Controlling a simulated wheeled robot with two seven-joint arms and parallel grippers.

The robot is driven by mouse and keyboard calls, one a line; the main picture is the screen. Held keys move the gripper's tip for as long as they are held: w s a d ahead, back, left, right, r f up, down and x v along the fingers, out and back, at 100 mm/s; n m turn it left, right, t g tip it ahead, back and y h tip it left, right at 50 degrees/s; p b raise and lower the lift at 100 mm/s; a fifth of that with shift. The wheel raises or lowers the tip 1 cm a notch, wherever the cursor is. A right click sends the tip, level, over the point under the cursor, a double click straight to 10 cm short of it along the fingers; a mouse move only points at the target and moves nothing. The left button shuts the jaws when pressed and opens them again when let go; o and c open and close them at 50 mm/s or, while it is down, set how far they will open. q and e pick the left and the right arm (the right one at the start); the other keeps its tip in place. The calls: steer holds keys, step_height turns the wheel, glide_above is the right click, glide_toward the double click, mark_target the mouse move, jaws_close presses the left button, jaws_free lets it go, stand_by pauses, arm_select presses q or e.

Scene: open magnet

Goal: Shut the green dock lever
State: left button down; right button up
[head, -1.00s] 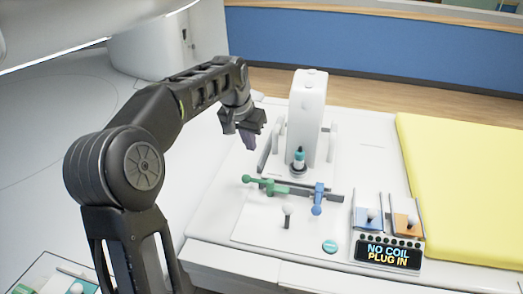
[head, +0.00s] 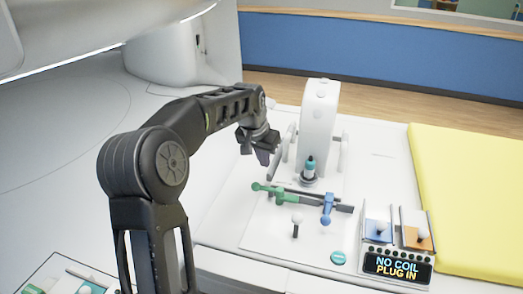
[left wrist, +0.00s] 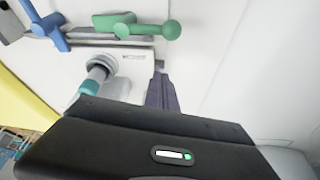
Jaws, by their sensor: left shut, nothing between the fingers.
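The green dock lever (head: 272,190) lies along the grey rail on the white dock plate, its round knob pointing left in the head view. In the left wrist view the green lever (left wrist: 140,26) shows at the top, with its knob to the right. My left gripper (head: 262,152) is above the plate, behind the green lever and left of the white upright housing. Its fingers (left wrist: 162,93) are shut and empty, and apart from the lever in the left wrist view. My right gripper is not in view.
A blue lever (head: 327,208) stands crosswise on the rail, right of the green one. A teal-topped plug (head: 310,168) stands before the white housing (head: 319,120). A white-knobbed peg (head: 296,222) is in front. A display (head: 397,267) reads "NO COIL PLUG IN". A yellow pad (head: 470,190) lies right.

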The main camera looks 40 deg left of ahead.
arm_select(q)
steer(key=x, duration=0.3)
steer(key=shift+w+f, duration=0.15)
steer(key=shift+f, duration=0.15)
steer(key=s, duration=0.1)
steer(key=s+p, duration=0.1)
steer(key=s, duration=0.1)
steer(key=shift+s+d+f, duration=0.15)
steer(key=shift+d+f, duration=0.05)
steer(key=shift+s+f, duration=0.25)
steer(key=shift+s, duration=0.05)
steer(key=shift+d, duration=0.15)
